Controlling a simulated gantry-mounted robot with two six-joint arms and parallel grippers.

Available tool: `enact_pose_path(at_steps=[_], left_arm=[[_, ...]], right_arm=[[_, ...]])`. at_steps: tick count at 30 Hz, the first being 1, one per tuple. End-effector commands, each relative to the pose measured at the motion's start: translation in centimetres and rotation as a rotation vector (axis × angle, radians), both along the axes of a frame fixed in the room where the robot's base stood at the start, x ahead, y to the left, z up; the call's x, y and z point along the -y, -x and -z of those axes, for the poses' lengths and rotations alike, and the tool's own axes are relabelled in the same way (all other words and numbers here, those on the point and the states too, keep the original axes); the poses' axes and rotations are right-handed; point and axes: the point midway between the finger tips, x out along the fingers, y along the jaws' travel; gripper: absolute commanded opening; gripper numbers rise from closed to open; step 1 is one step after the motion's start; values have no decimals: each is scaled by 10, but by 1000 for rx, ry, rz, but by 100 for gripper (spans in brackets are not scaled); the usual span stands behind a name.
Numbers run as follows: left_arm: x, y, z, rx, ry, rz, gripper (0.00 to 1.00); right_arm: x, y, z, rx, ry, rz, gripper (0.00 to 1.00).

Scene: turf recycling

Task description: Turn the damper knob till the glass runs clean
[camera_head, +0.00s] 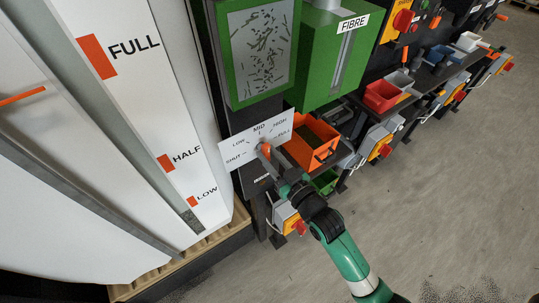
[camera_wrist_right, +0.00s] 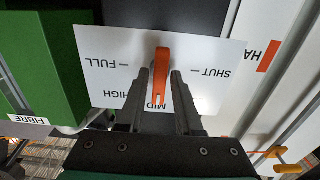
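The orange damper knob (camera_head: 266,151) sits on a white dial plate (camera_head: 233,157) marked SHUT, LOW, MID, HIGH and FULL. In the right wrist view the knob (camera_wrist_right: 161,72) stands between my right gripper's fingers (camera_wrist_right: 160,80), with thin gaps on both sides. Its narrow end lies by the MID lettering, which is partly covered. In the head view my right gripper (camera_head: 275,165) is at the knob. The glass (camera_head: 262,50), in a green frame above the dial, shows many dark green flecks on a grey ground. My left gripper is out of view.
An orange bin (camera_head: 311,142) stands just right of the dial. A green box labelled FIBRE (camera_head: 325,60) is above it. A white panel marked FULL, HALF and LOW (camera_head: 130,100) fills the left. Open floor (camera_head: 440,190) lies to the right.

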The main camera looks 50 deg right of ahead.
Motion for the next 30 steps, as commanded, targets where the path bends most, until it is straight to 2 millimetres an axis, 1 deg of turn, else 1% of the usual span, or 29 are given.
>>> enact_pose_path(at_steps=[1, 2, 11, 14, 17, 24, 27, 30], left_arm=[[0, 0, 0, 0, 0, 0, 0], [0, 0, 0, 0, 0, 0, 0], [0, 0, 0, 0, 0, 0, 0], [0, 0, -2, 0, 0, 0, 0], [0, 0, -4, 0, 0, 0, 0], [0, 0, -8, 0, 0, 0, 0], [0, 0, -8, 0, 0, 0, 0], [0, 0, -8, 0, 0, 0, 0]], right_arm=[[0, 0, 0, 0, 0, 0, 45], [0, 0, 0, 0, 0, 0, 50], [0, 1, 0, -1, 1, 0, 50], [-2, 8, 0, -2, 1, 0, 50], [-6, 25, 0, -3, -1, 0, 50], [-19, 81, 1, -5, 0, -1, 50], [-23, 99, 1, -4, 1, -1, 50], [-25, 109, 0, -1, 1, -1, 50]])
